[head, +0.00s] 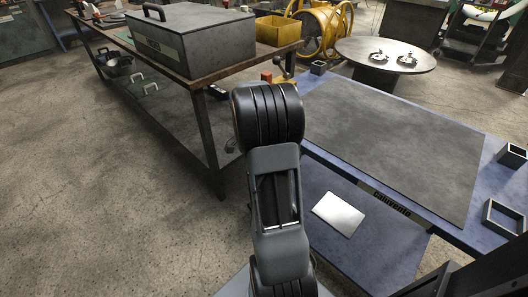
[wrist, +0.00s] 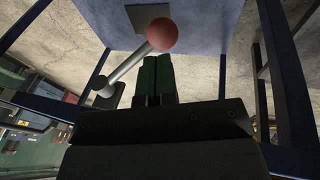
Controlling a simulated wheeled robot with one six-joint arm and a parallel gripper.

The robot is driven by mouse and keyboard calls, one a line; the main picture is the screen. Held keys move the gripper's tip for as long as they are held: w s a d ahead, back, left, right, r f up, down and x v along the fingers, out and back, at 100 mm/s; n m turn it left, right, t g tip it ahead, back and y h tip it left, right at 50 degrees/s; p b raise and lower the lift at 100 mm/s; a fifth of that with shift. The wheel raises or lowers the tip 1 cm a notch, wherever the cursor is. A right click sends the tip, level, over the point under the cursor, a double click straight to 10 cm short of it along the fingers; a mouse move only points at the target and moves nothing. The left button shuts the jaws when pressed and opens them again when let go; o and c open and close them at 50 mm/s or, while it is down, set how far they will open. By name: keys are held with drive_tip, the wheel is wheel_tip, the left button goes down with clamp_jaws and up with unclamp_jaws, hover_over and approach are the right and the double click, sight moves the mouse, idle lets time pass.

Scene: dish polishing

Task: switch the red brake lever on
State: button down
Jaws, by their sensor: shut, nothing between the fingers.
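The red brake lever shows in the wrist view as a red ball knob (wrist: 162,35) on a grey rod (wrist: 128,66). The rod slants from a dark pivot at lower left up to the knob. My gripper (wrist: 156,62) has its two dark green fingers together, with nothing between them. In the picture the fingertips lie just below the knob and right of the rod; whether they touch the lever I cannot tell. In the head view my arm fills the middle and hides the gripper. I cannot make out the lever there.
A blue-framed workbench with a grey top (head: 400,140) stands at right, with a pale plate (head: 339,214) on its lower shelf. A wooden-topped bench (head: 215,72) carrying a grey box (head: 190,35) stands at left. Open concrete floor (head: 90,190) lies at lower left.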

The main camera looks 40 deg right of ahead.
drive_tip(key=p+v, duration=0.1)
drive_tip(key=v, duration=0.9)
drive_tip(key=shift+r, duration=0.4)
drive_tip(key=s+a+r+n+t+y+p, duration=0.1)
drive_tip(key=s+a+r+n+t+p, duration=0.2)
drive_tip(key=s+a+r+n+p, duration=0.2)
drive_tip(key=s+a+r+n+t+y+p, duration=0.1)
drive_tip(key=s+a+r+n+t+p, duration=0.2)
drive_tip(key=a+r+n+p, duration=0.9)
drive_tip(key=s+a, duration=0.3)
drive_tip(key=a, duration=0.5)
drive_tip(key=shift+a+r+n+t, duration=0.2)
drive_tip(key=shift+r+n+t, duration=0.1)
drive_tip(key=shift+r+n, duration=0.1)
drive_tip(key=shift+a, duration=0.1)
